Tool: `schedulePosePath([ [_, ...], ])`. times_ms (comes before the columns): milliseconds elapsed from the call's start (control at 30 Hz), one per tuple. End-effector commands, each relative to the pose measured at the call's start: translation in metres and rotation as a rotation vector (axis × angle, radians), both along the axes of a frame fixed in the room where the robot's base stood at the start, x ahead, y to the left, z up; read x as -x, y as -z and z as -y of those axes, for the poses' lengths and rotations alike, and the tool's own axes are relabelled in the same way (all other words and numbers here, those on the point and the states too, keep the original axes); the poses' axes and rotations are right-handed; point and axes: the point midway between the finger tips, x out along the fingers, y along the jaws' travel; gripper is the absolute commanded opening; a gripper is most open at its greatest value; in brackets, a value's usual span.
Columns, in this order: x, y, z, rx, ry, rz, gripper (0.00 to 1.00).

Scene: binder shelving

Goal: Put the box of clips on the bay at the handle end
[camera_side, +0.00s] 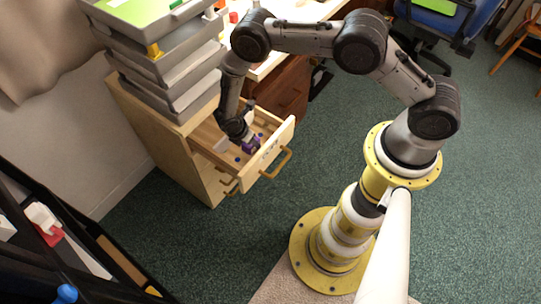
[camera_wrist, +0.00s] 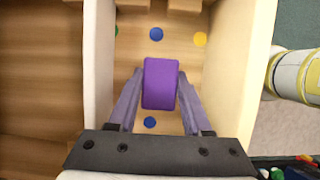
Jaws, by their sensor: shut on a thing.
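The purple box of clips (camera_wrist: 160,84) is between the two fingers of my gripper (camera_wrist: 160,100), which is shut on it. In the side view the box (camera_side: 251,146) and my gripper (camera_side: 246,142) are low inside the open drawer, close to its front panel (camera_side: 271,152) with the handle (camera_side: 283,166). In the wrist view the box is over the bay at the handle end (camera_wrist: 188,20), between the pale divider (camera_wrist: 99,60) and the front panel (camera_wrist: 245,70). I cannot tell whether the box touches the bay floor.
Blue (camera_wrist: 156,34), yellow (camera_wrist: 200,39) and green dots mark the bay floor. Another bay (camera_wrist: 40,80) lies left of the divider, bare where visible. Grey stacked trays (camera_side: 170,70) stand on the cabinet behind the drawer.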

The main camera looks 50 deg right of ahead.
Motion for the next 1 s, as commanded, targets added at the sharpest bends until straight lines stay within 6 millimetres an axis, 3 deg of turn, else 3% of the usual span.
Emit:
schedulePosePath([
  [267,-0.0001,0.005,-0.0001,0.0,0.0,0.0,0.0],
  [300,-0.0002,0.0046,0.0,0.0,0.0,0.0,0.56],
  [467,-0.0001,0.0046,0.0,0.0,0.0,0.0,0.84],
  [667,0.0,0.0046,0.0,0.0,0.0,0.0,0.84],
  [767,0.0002,0.0047,0.0,0.0,0.0,0.0,1.0],
  [1000,0.0001,0.0047,0.0,0.0,0.0,0.0,1.0],
])
